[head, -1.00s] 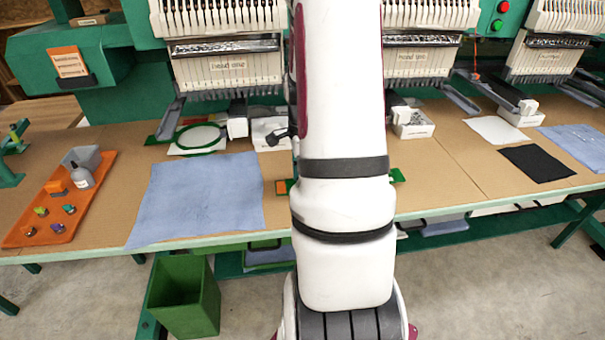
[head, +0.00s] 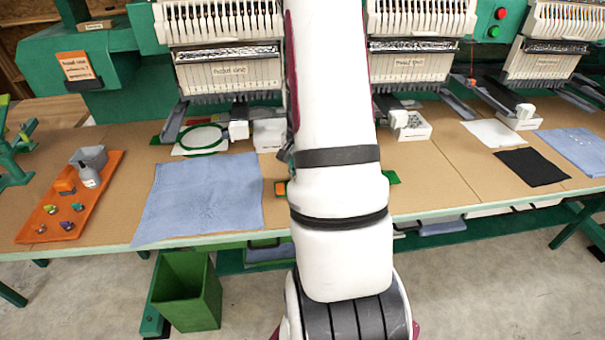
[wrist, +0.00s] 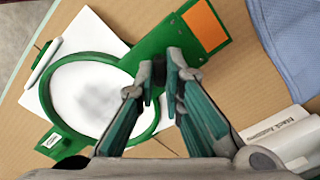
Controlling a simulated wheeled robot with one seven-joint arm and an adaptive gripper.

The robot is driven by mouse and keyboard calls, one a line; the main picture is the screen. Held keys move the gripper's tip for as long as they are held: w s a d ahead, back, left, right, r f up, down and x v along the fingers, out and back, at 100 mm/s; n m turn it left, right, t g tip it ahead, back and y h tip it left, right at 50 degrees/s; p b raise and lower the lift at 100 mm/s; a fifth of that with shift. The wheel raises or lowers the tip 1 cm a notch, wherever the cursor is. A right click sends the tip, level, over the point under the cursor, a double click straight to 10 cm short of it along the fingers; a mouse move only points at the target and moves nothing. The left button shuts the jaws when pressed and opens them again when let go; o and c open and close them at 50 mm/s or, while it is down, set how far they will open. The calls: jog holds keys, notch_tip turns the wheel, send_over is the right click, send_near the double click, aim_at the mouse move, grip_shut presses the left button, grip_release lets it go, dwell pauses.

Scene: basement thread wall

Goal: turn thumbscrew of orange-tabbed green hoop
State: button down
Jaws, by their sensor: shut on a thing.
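The green hoop (wrist: 47,98) with an orange tab (wrist: 205,25) lies on the table in the wrist view. White material shows inside its ring. My gripper (wrist: 163,84) reaches the side of the ring facing the tabbed plate, where the thumbscrew sits. Its fingertips are closed on the thumbscrew, which they mostly hide. In the head view my arm covers most of this hoop; only the orange tab (head: 281,188) and a bit of green at the other side (head: 391,177) show.
A blue cloth (head: 205,195) lies left of my arm. Another green hoop (head: 203,139) lies behind it, under a machine head. An orange tray (head: 75,205) with small parts and a bottle stands far left. A white box (wrist: 285,140) is near my gripper.

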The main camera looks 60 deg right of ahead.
jog(key=n+p, duration=0.2)
jog(key=n, duration=0.2)
jog(key=shift+n, duration=0.3)
jog(key=n+p, duration=0.3)
jog(key=n, duration=0.2)
jog(key=shift+r, duration=0.1)
jog(key=n+p, duration=0.3)
jog(key=n, duration=0.2)
jog(key=shift+s+n, duration=0.1)
jog(key=shift+n, duration=0.3)
jog(key=n+p, duration=0.2)
jog(key=n, duration=0.2)
jog(key=shift+p, duration=0.35)
jog(key=shift+n, duration=0.4)
jog(key=c, duration=1.7)
grip_release()
